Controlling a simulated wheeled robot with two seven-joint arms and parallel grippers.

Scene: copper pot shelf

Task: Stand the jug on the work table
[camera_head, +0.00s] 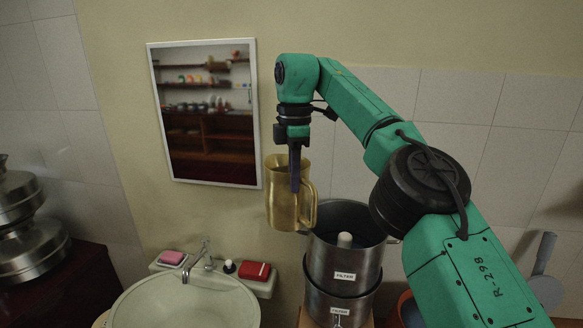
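The jug (281,203) is brass-coloured, with a handle on its right side. It is upright and in the air, in front of the wall and just left of the filter pot. My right gripper (294,172) comes down from above on the jug's upper part, near the handle. A dark finger lies across the jug's near side, and the gripper appears shut on it; the other finger is hidden. My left gripper is out of view. I cannot make out a work table for certain.
A steel filter pot (343,268) stacked on another stands close to the jug's lower right. A sink (185,305) with a tap and soap lies below left. A mirror (207,113) hangs behind. Steel pots (32,248) stand at far left on a dark red surface.

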